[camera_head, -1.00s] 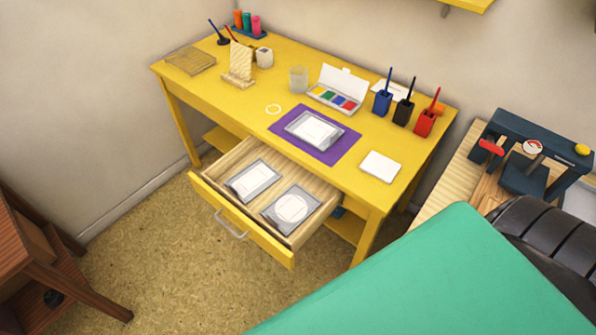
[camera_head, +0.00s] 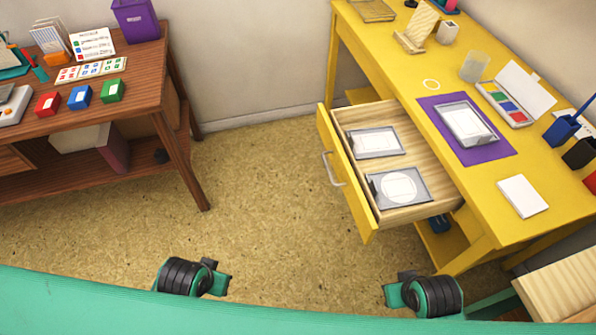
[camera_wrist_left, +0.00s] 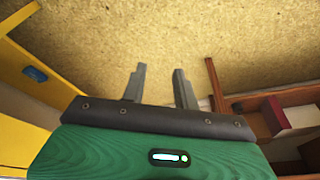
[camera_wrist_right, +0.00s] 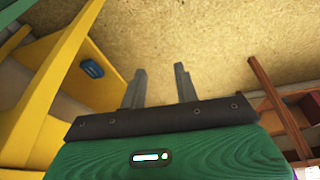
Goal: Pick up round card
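The round card (camera_head: 398,187) is white and lies in a clear sleeve in the front part of the open yellow drawer (camera_head: 352,200). A second sleeve (camera_head: 376,141) with a rectangular white card lies farther back in the same drawer. My left gripper (camera_wrist_left: 160,70) is open and empty over bare floor in the left wrist view. My right gripper (camera_wrist_right: 160,68) is open and empty over the floor in the right wrist view. In the head view only my arm parts show at the bottom edge, and the fingertips are hidden. Both grippers are apart from the drawer.
The yellow desk (camera_head: 440,78) carries a purple mat (camera_head: 495,151) with another sleeve on it, a paint box (camera_head: 505,105), a glass (camera_head: 474,66) and a white pad (camera_head: 522,196). A brown table (camera_head: 145,85) with colored inkpads stands left. The floor between is clear.

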